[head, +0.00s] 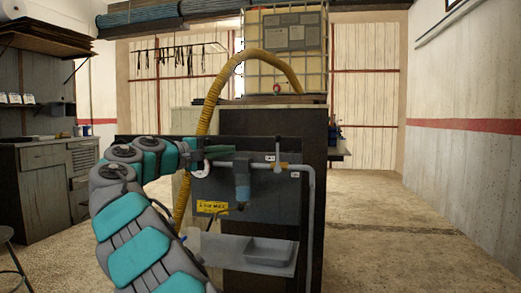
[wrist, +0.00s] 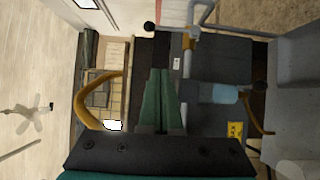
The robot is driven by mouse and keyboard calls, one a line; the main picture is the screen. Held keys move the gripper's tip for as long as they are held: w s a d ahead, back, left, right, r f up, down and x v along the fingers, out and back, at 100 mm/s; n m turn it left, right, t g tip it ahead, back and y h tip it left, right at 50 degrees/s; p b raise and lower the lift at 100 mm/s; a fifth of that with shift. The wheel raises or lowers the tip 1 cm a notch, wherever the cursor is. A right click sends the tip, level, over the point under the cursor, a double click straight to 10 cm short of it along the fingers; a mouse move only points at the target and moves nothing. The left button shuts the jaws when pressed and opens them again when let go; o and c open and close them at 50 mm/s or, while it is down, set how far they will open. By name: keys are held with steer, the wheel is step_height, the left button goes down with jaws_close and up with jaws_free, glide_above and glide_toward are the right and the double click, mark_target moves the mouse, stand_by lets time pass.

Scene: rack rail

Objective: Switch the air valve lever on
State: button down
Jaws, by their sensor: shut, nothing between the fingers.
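The air valve (head: 279,166) is a small brass-yellow body on a grey pipe on the rack panel. Its lever (head: 277,150) stands up from the valve, across the horizontal pipe. In the wrist view, which is turned sideways, the valve (wrist: 192,38) is near the top and the lever's black knob (wrist: 149,27) sticks out to the left. My gripper (head: 231,154) is shut and empty, left of the lever and apart from it. Its two teal fingers lie together in the wrist view (wrist: 160,70).
A blue-grey filter unit (head: 242,180) hangs from the pipe below my gripper. A yellow label (head: 212,207) and a grey tray (head: 269,251) are lower down. A yellow hose (head: 213,100) arches behind. The floor at the right is open.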

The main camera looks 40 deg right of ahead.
glide_toward(278, 154)
steer(key=w+d+r, duration=0.2)
steer(key=w+d, duration=0.2)
steer(key=shift+s+d+b, duration=0.25)
steer(key=shift+s+d, duration=0.15)
steer(key=shift+d, duration=0.2)
steer(key=shift+s+d+b, duration=0.2)
steer(key=shift+s+d, duration=0.25)
steer(key=shift+d, duration=0.15)
steer(key=shift+s+d+r+m, duration=0.1)
steer(key=shift+s+m, duration=0.05)
steer(key=shift+m, duration=0.15)
